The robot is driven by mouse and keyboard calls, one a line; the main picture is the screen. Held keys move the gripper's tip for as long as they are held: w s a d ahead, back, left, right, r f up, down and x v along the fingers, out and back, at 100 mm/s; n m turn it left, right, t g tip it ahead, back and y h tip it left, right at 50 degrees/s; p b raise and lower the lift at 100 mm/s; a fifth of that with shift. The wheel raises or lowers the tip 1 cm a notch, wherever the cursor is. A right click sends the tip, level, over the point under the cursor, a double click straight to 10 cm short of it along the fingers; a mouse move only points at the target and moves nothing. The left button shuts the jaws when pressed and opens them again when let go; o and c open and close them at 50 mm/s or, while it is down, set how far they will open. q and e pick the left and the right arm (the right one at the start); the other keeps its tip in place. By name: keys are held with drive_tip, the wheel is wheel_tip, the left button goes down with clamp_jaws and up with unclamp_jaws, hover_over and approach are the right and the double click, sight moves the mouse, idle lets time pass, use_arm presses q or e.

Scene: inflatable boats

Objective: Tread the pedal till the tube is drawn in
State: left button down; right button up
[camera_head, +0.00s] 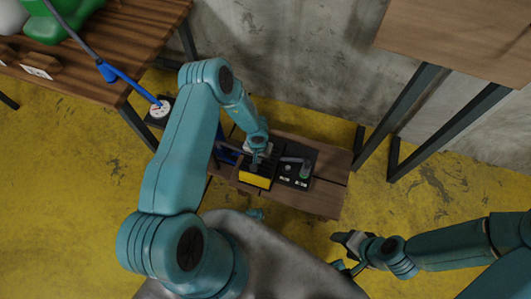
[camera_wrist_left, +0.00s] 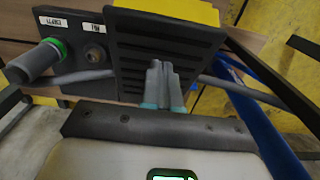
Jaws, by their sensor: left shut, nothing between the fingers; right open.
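The pedal is a black ribbed plate with a yellow end (camera_head: 254,180) on a low wooden bench; it fills the upper middle of the left wrist view (camera_wrist_left: 145,45). My left gripper (camera_head: 258,158) is above the pedal. Its fingertips (camera_wrist_left: 160,68) are closed together with nothing between them, over the ribs; I cannot tell if they touch. A grey tube (camera_wrist_left: 92,77) runs sideways at the pedal's near end. A grey cylinder with a green ring (camera_wrist_left: 37,62) stands on the black panel beside it.
The low bench (camera_head: 318,200) stands by the concrete wall. A higher table (camera_head: 112,50) with a green object (camera_head: 50,25) is upper left; another table (camera_head: 455,40) is upper right. Yellow floor is clear at left.

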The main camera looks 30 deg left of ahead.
sight(259, 166)
use_arm(q)
drive_tip(key=shift+f+b, duration=3.35)
drive_tip(key=shift+f, duration=0.6)
wheel_tip(259, 166, up, 8)
drive_tip(key=p, duration=0.6)
drive_tip(key=shift+p, duration=0.35)
drive_tip(key=shift+r, duration=0.25)
drive_tip(key=shift+f, duration=0.25)
wheel_tip(259, 166, down, 8)
drive_tip(key=b, duration=0.7)
drive_tip(key=shift+f, duration=0.25)
wheel_tip(259, 166, up, 9)
drive_tip(key=p, duration=0.7)
drive_tip(key=shift+f, duration=0.15)
